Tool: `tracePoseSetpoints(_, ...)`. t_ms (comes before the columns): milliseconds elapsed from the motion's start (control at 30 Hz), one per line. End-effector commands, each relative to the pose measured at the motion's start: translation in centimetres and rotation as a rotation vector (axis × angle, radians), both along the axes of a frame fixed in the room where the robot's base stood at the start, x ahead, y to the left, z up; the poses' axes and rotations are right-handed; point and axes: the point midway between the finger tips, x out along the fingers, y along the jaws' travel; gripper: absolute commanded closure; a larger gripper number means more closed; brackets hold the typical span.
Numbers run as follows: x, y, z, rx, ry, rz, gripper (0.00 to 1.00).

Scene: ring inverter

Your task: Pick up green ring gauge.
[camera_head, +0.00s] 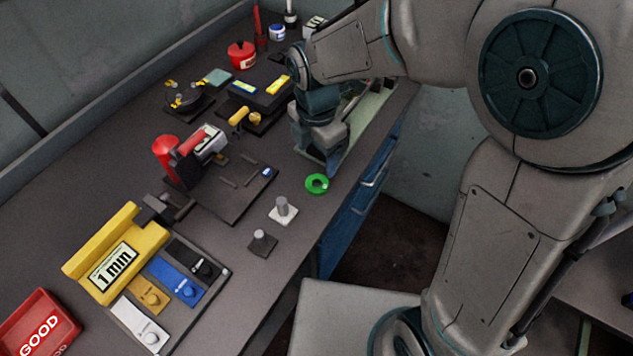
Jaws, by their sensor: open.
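The green ring gauge (309,186) lies flat on the dark grey bench top, near its front edge. It is a thick ring with a hole in its middle. My gripper (328,168) is open and points down, just behind and slightly right of the ring in the picture. Its fingertips look close to the ring but do not surround it. I cannot tell their exact height above the bench. Nothing shows between the fingers.
A white base with a grey post (282,209) and a dark base with a shorter post (262,242) stand in front of the ring. A dark fixture plate (235,190) lies left. A yellow timer (115,262) and red GOOD bin (40,325) are farther left.

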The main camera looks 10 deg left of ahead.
Motion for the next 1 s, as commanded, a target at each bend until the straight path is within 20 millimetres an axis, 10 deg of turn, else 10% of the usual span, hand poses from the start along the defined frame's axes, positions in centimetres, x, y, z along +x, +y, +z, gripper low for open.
tracePoseSetpoints(700, -0.3, -0.2, -8.6, -0.001, 0.002, -0.003, 0.29)
tracePoseSetpoints(1000, -0.2, -0.2, -9.0, 0.002, -0.001, -0.004, 0.32)
